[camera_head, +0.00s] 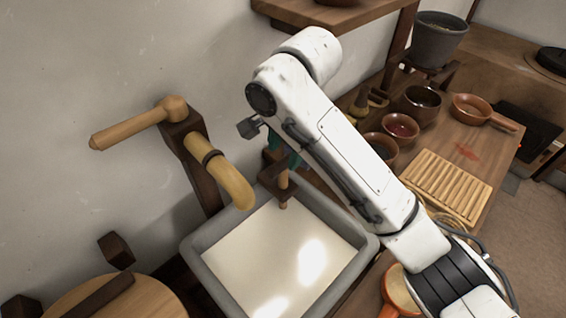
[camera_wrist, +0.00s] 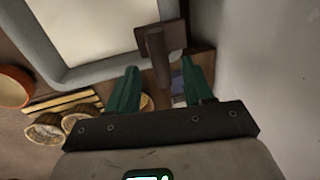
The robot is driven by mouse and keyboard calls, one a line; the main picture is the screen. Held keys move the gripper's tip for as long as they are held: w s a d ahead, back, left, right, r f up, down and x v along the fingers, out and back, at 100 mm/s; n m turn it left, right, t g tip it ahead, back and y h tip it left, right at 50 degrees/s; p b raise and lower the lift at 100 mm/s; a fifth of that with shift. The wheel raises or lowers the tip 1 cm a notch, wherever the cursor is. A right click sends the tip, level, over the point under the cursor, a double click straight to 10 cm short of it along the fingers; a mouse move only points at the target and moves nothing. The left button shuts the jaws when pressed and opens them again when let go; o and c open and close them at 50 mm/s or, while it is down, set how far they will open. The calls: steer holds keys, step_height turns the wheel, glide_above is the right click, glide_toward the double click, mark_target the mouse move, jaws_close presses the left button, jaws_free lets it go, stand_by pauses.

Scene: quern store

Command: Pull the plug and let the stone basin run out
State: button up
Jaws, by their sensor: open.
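The grey stone basin (camera_head: 195,258) holds whitish liquid over its whole floor; its rim also shows in the wrist view (camera_wrist: 75,78). An upright wooden peg (camera_head: 283,186) passes through a dark wooden bracket at the basin's back edge, its lower end at the liquid. I take it for the plug's handle, but the plug itself is not clearly seen. In the wrist view the peg (camera_wrist: 156,50) stands ahead of and between my fingertips. My gripper (camera_wrist: 160,80) has teal fingers, open and apart from the peg. In the head view my arm mostly hides it.
A wooden spout (camera_head: 230,180) with a lever (camera_head: 135,127) overhangs the basin's left side. A shelf (camera_head: 330,18) hangs above. On the right, a wooden counter carries bowls (camera_head: 401,127), a slatted rack (camera_head: 447,187) and a pan (camera_head: 470,107). The wall is close behind the basin.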

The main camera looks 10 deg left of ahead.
mark_target(283, 162)
steer(key=shift+w+a+f, duration=0.1)
steer(key=shift+a+f, duration=0.05)
steer(key=shift+f, duration=0.75)
steer(key=shift+w+a+f, duration=0.1)
steer(key=shift+f, duration=0.8)
steer(key=shift+c, duration=0.2)
jaws_close()
